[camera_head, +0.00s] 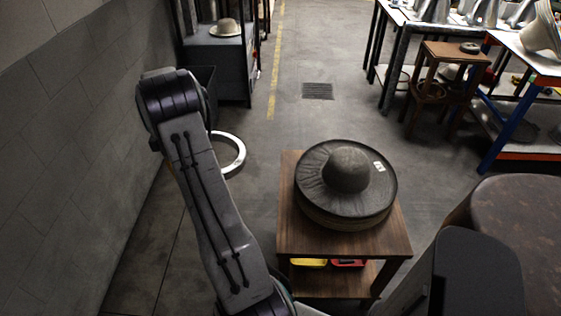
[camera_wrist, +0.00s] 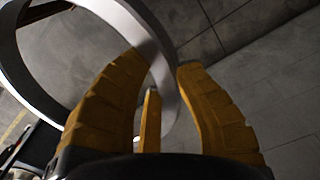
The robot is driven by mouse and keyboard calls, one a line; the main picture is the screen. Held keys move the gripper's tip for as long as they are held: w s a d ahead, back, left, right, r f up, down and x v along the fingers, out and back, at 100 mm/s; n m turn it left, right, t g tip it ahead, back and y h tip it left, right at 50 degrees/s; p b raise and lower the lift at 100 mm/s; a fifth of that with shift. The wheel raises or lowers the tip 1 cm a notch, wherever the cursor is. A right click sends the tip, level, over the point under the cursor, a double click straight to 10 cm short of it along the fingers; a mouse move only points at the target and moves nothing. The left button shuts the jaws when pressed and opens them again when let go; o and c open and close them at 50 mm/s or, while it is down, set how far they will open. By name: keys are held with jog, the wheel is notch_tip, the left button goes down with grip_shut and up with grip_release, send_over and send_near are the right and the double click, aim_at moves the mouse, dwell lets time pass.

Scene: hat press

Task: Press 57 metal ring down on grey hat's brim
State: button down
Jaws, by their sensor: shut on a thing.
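My gripper (camera_wrist: 163,75) is shut on a metal ring (camera_wrist: 150,35), with its yellow fingers closed around the ring's band. In the head view the ring (camera_head: 237,149) hangs in the air to the left of the wooden stand, partly hidden behind my arm. The grey hat (camera_head: 348,168) sits on the stand, crown up, with a wide round brim (camera_head: 372,197). A small white tag with a number shows on the brim's right side. The ring is apart from the hat. The gripper's fingers are hidden behind my arm in the head view.
The wooden stand (camera_head: 290,236) has a lower shelf with yellow and red items. A wall runs along the left. A grey cabinet bearing a hat (camera_head: 226,28) stands at the back. Work tables and a stool (camera_head: 455,52) are at the right. Floor between ring and stand is clear.

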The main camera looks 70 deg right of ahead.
jog(key=s+d+f+b, duration=0.1)
jog(key=s+d+f, duration=0.1)
jog(key=s+d, duration=0.75)
jog(key=s+d+f+b, duration=0.1)
jog(key=s+d, duration=0.5)
jog(key=s, duration=0.4)
jog(key=s+d+f+b, duration=0.2)
jog(key=s+d, duration=0.4)
jog(key=s, duration=0.5)
jog(key=s+d+f+h+b, duration=0.1)
jog(key=s+d, duration=0.5)
jog(key=s, duration=0.4)
jog(key=shift+s+f+b, duration=0.15)
jog(key=shift+f+b, duration=0.1)
jog(key=shift+b, duration=0.05)
jog(key=b, duration=0.8)
send_over(338, 195)
jog(key=shift+f, duration=5.55)
jog(key=shift+f+b, duration=0.35)
jog(key=shift+f, duration=0.4)
jog(key=shift+a+f, duration=0.2)
